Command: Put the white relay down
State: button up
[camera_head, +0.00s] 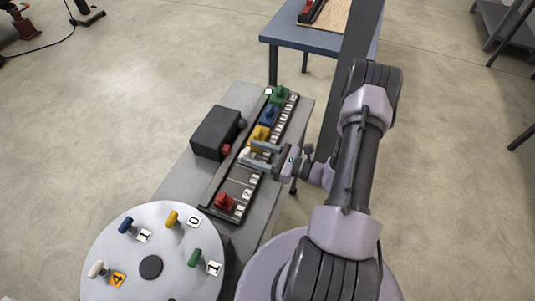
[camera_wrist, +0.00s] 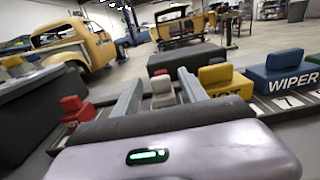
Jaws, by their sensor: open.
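In the wrist view the white relay (camera_wrist: 162,90) shows between the two fingers of my gripper (camera_wrist: 160,92). The head view shows my gripper (camera_head: 250,153) open around it, reaching in from the right. I cannot tell whether the fingers touch it. Its lower part is hidden behind my gripper's body in the wrist view.
The rail also holds a green relay (camera_head: 279,94), a blue relay (camera_head: 268,114) and a red relay (camera_head: 224,202). Bare rail lies between white and red. A dark box (camera_head: 217,133) stands left of the rail. A round table (camera_head: 150,225) carries coloured pieces and number cards.

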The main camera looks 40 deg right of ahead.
jog(key=v, duration=0.6)
jog(key=shift+s+p, duration=0.15)
jog(key=shift+p, duration=0.25)
jog(key=s+a+r+n+g+y, duration=0.1)
jog(key=s+a+r+n+g, duration=0.2)
jog(key=a+r+n+g, duration=1.1)
jog(key=s+a+r+n+t+h, duration=0.2)
jog(key=s+a+r+n+h, duration=0.1)
jog(key=s+r+n+h, duration=0.1)
jog(key=s+a+r+n+t+h, duration=0.2)
jog(key=s+a+r+n+h, duration=0.1)
jog(key=r+n, duration=0.4)
notch_tip(320, 180, up, 3)
jog(key=shift+s+f+t+h, duration=0.15)
jog(key=shift+s+t+h, duration=0.25)
jog(key=shift+s+h, duration=0.4)
jog(key=shift+w, duration=0.1)
